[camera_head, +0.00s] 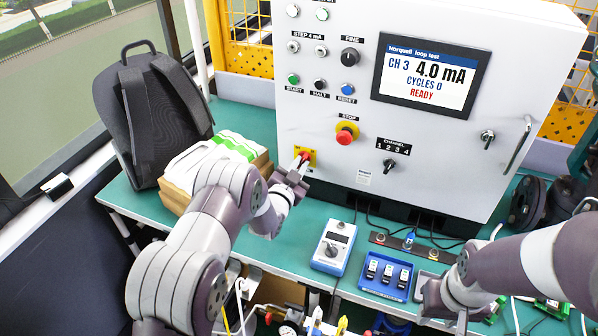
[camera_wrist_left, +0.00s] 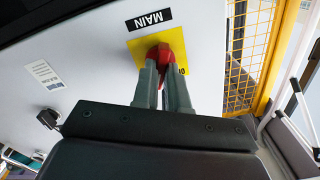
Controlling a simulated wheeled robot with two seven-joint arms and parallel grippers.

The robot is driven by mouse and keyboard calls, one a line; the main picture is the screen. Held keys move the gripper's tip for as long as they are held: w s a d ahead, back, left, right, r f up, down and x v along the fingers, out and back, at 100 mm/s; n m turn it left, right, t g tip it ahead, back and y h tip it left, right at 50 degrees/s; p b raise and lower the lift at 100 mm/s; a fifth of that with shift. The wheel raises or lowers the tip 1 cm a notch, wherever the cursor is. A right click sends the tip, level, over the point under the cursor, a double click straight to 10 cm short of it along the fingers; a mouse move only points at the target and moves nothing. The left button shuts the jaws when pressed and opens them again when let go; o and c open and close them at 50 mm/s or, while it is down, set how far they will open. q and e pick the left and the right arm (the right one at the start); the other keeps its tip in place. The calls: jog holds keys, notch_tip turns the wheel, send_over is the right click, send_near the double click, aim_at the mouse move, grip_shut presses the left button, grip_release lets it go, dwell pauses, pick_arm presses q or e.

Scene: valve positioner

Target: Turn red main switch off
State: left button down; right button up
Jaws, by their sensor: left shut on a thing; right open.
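The red main switch (camera_head: 304,156) sits on a yellow plate (camera_head: 311,151) low on the left part of the white panel's front. In the left wrist view, the red switch (camera_wrist_left: 164,52) stands on its yellow plate (camera_wrist_left: 174,38) under a black "MAIN" label. My left gripper (camera_head: 299,165) is at the switch, and its two fingers (camera_wrist_left: 162,78) are shut on the red handle, partly hiding it. The switch's exact angle is hard to tell behind the fingers. My right gripper (camera_head: 450,305) is open and empty over the table's front right area, away from the panel.
The white panel (camera_head: 300,110) carries a red stop button (camera_head: 345,134), several knobs and a screen (camera_head: 428,75) reading "READY". A blue-grey handheld device (camera_head: 333,247) and a blue tray (camera_head: 372,289) lie before it. A backpack (camera_head: 150,105) and boxes (camera_head: 178,200) stand left.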

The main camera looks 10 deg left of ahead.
pick_arm(q)
jog(key=shift+a+f+n+b, duration=0.1)
jog(key=shift+n+b, duration=1.7)
jog(key=shift+n, duration=1.7)
jog(key=shift+f+n+b, duration=0.1)
jog(key=shift+n+b, duration=1.7)
jog(key=shift+n, duration=1.7)
jog(key=c, duration=1.2)
grip_release()
jog(key=shift+o, duration=0.2)
jog(key=shift+r, duration=0.1)
jog(key=s+a+b, duration=0.1)
jog(key=s+a, duration=0.1)
jog(key=s, duration=1)
jog(key=shift+s+a, duration=0.25)
